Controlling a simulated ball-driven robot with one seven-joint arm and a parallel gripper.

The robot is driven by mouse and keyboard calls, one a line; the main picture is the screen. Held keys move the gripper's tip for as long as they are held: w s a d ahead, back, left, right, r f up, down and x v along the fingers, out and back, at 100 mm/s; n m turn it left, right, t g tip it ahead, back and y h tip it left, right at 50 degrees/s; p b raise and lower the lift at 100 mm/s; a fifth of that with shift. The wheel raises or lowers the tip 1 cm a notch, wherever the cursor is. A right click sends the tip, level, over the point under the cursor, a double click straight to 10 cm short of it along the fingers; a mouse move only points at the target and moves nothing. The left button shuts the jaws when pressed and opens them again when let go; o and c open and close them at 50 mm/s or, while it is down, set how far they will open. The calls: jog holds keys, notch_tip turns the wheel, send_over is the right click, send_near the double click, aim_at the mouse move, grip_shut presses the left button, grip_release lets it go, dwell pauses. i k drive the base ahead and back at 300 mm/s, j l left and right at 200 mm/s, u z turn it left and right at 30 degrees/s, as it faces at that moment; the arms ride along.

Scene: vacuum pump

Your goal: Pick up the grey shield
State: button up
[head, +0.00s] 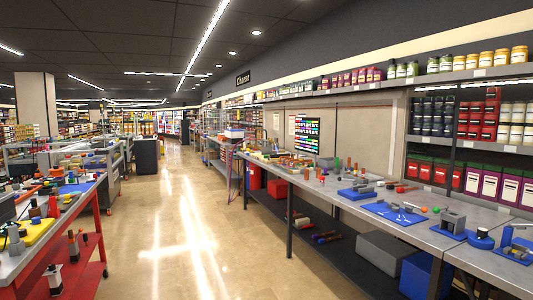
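My gripper is not in view. No part can be told for certain as the grey shield at this size. A grey block-like part (453,220) stands on a small blue plate on the right workbench (340,195), near the front right. It is the most distinct grey part there.
A blue mat (385,208) with small parts and a round blue part (481,238) lie on the right bench. A red-framed table (88,275) with several parts stands at left. Stocked shelves line the right wall. The shiny aisle floor (175,215) between is clear.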

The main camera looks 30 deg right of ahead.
aim_at(268, 150)
jog(key=i+l+z, duration=0.1)
jog(key=i+z, duration=0.35)
jog(key=i, duration=5.8)
jog(key=i+z, duration=0.1)
jog(key=i, duration=0.4)
jog(key=i+j+z, duration=0.1)
jog(key=i, duration=0.35)
jog(key=i+j+z, duration=0.1)
jog(key=i, duration=0.35)
jog(key=i+j+z, duration=0.15)
jog(key=i+j, duration=0.15)
jog(key=i, duration=0.15)
jog(key=i+z, duration=0.35)
jog(key=i, duration=0.2)
jog(key=i+j+z, duration=0.25)
jog(key=i+z, duration=0.15)
jog(key=i, duration=0.15)
